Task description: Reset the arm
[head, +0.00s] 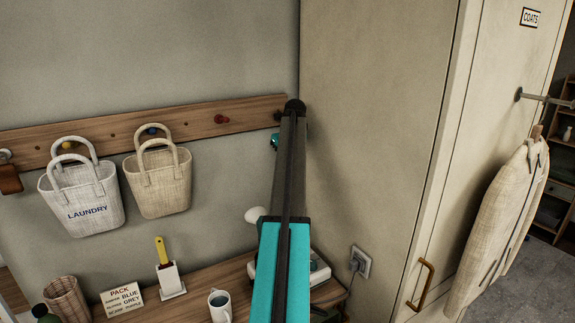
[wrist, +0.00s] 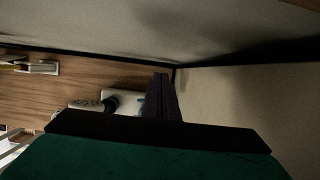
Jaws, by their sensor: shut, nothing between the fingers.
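My gripper (wrist: 161,82) shows in the wrist view as two dark fingers held together, with nothing between them. It is in front of the wall corner, above the back of the bench as seen there. My teal and dark grey arm rises through the middle of the head view and hides the gripper there. A white device (head: 320,271) on the bench (head: 190,303) is partly hidden behind the arm. In the wrist view a white base with a grey part (wrist: 88,104) lies just left of the fingers.
A cream cabinet (head: 375,120) stands close on the right. A peg rail (head: 105,129) holds a laundry bag (head: 83,200) and a tan bag (head: 160,184). A mug (head: 220,305), a yellow-handled brush (head: 162,251), a sign (head: 122,300), a basket (head: 67,297) and a green bottle (head: 44,313) stand left.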

